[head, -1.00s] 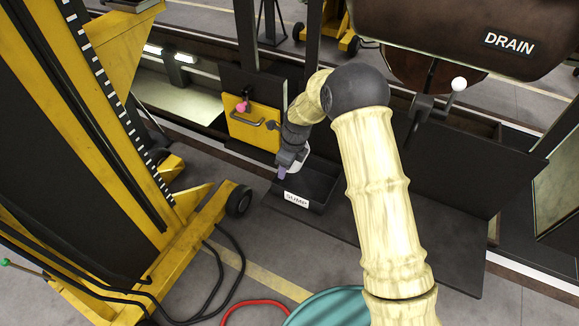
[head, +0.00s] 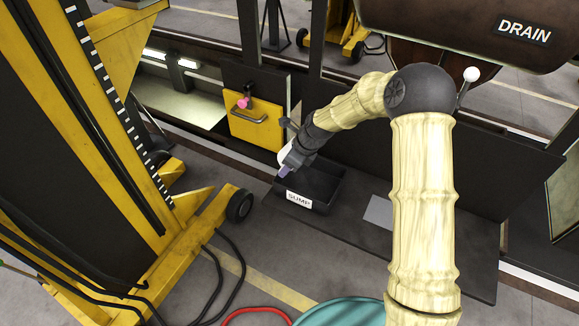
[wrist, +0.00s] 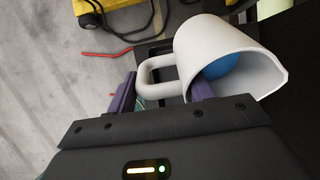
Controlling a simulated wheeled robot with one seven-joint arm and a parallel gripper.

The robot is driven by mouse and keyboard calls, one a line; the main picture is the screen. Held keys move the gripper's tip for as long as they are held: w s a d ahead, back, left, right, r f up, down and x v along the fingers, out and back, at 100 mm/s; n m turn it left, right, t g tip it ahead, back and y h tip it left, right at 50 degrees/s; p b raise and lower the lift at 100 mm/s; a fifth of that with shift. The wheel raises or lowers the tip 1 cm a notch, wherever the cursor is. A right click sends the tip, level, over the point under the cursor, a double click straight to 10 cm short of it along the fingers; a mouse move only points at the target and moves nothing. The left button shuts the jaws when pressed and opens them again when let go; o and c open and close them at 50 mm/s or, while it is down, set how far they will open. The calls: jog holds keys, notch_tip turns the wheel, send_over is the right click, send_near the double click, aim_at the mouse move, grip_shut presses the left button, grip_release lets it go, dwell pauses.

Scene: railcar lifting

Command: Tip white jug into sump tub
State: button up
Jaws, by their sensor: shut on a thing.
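The white jug (wrist: 215,55) lies on its side in the wrist view, its mouth facing lower right. Something smooth and blue (wrist: 222,66) shows inside it. My gripper (wrist: 160,92) has purple fingers on either side of the jug's handle and is shut on it. In the head view my gripper (head: 287,171) hides most of the jug, and only a white edge (head: 283,157) shows. The black open sump tub (head: 333,193), with a white SUMP label, is just below and right of the gripper. I cannot tell whether anything is in the tub.
A yellow lifting jack (head: 165,255) with a wheel stands left of the tub. A yellow panel (head: 257,118) with a handle is behind it. A brown tank marked DRAIN (head: 450,30) hangs above right. Black hoses (head: 240,270) lie on the floor.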

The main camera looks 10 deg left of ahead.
jog(key=shift+s+d+f+t+y+b, duration=0.25)
jog(key=shift+y+b, duration=0.55)
jog(key=shift+b, duration=0.85)
jog(key=shift+w+a+f+t+y+b, duration=0.1)
jog(key=shift+w+t+y+b, duration=0.2)
jog(key=shift+y+b, duration=0.9)
jog(key=shift+s+d+f+t+y+b, duration=0.15)
jog(key=shift+t+y+b, duration=0.25)
jog(key=shift+b, duration=1.65)
jog(key=shift+d+r+t+y+b, duration=0.1)
jog(key=shift+r+t+y+b, duration=0.15)
jog(key=shift+y+b, duration=0.45)
jog(key=shift+s+d+t+y+b, duration=0.15)
jog(key=shift+t+y+b, duration=0.15)
jog(key=shift+y+b, duration=0.65)
jog(key=shift+d+b, duration=0.1)
jog(key=shift+b, duration=0.6)
jog(key=shift+d+r+y+b, duration=0.1)
jog(key=shift+y+b, duration=0.35)
jog(key=shift+b, duration=0.25)
jog(key=shift+t, duration=0.3)
jog(key=shift+s+d+r+t+y+b, duration=0.25)
jog(key=shift+y+b, duration=0.6)
jog(key=shift+b, duration=0.65)
jog(key=shift+d+r+t+y+b, duration=0.15)
jog(key=shift+d+t+y+b, duration=0.15)
jog(key=shift+y+b, duration=0.9)
jog(key=shift+d+r+b, duration=0.2)
jog(key=shift+b, duration=0.35)
